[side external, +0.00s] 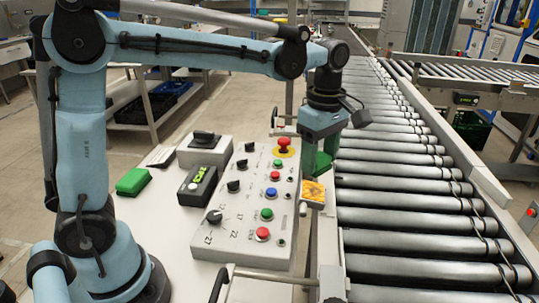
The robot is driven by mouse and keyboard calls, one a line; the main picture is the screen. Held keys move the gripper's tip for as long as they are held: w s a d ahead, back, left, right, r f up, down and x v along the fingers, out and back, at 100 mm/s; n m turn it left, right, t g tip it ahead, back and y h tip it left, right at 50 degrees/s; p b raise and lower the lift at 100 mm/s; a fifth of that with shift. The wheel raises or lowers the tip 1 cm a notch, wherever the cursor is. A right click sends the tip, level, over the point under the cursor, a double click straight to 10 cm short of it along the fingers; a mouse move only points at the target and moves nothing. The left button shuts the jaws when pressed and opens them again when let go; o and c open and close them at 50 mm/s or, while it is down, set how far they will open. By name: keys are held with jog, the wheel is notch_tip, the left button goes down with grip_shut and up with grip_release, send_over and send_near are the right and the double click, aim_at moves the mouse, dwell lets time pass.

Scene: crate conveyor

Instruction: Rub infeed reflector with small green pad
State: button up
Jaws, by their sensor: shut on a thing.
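My gripper (319,160) points down at the conveyor's near side rail, right of the control panel. It is shut on the small green pad (321,165), whose outline is hard to separate from the green parts around it. An orange-yellow square, which looks like the infeed reflector (313,191), sits on a small mount just below the gripper. The pad appears slightly above and behind the reflector; I cannot tell whether they touch.
A control panel (232,220) with knobs and coloured buttons stands close on the left, its red emergency stop (284,146) near my gripper. A larger green block (132,181) and a dark handheld box (198,186) lie left. The roller conveyor (405,200) is empty.

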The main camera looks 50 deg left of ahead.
jog(key=shift+f, duration=3.4)
jog(key=shift+w+a+f, duration=0.3)
jog(key=shift+w+f, duration=0.05)
jog(key=shift+f, duration=0.15)
jog(key=shift+c, duration=0.4)
jog(key=shift+w+a+f, duration=0.15)
jog(key=shift+w+a, duration=1.75)
jog(key=shift+s+d, duration=2.25)
jog(key=shift+r, duration=4.1)
